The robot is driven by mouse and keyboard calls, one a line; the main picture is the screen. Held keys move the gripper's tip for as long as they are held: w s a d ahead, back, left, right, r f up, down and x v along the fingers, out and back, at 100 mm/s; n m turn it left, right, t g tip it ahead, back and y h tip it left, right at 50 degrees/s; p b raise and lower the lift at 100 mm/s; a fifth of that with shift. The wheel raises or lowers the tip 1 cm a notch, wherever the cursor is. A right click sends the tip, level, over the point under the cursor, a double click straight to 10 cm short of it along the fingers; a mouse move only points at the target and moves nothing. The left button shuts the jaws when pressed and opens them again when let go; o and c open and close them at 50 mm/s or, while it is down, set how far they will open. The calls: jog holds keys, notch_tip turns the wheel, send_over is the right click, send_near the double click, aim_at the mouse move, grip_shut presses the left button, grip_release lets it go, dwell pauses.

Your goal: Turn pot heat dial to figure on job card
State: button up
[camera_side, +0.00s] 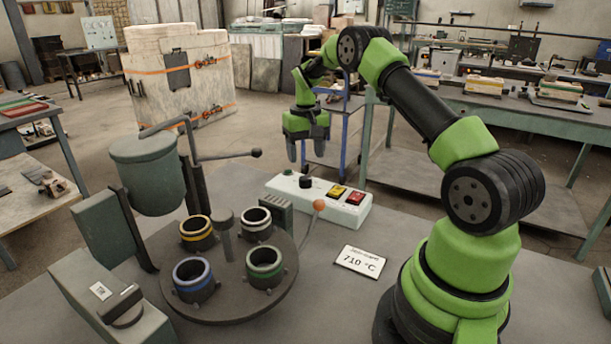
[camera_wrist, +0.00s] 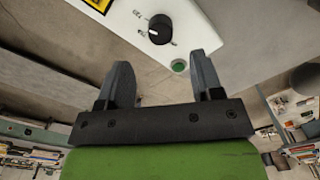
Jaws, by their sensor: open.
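My gripper (camera_side: 306,156) is open and empty, pointing down above the back end of a white control box (camera_side: 280,188). A round black dial (camera_side: 306,183) sits on that box, below and apart from my fingers. The job card (camera_side: 360,262) lies on the table and reads 710 °C. The grey-green pot (camera_side: 147,172) stands at left. A second black knob (camera_side: 122,307) is on a grey box at front left; its label is unreadable.
A round turntable (camera_side: 232,305) holds several ringed cups. The table around the card is clear.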

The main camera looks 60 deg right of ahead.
aim_at(305, 178)
notch_tip(305, 178, down, 7)
jog(key=shift+r, duration=0.1)
dwell(0.3)
jog(key=c, duration=0.9)
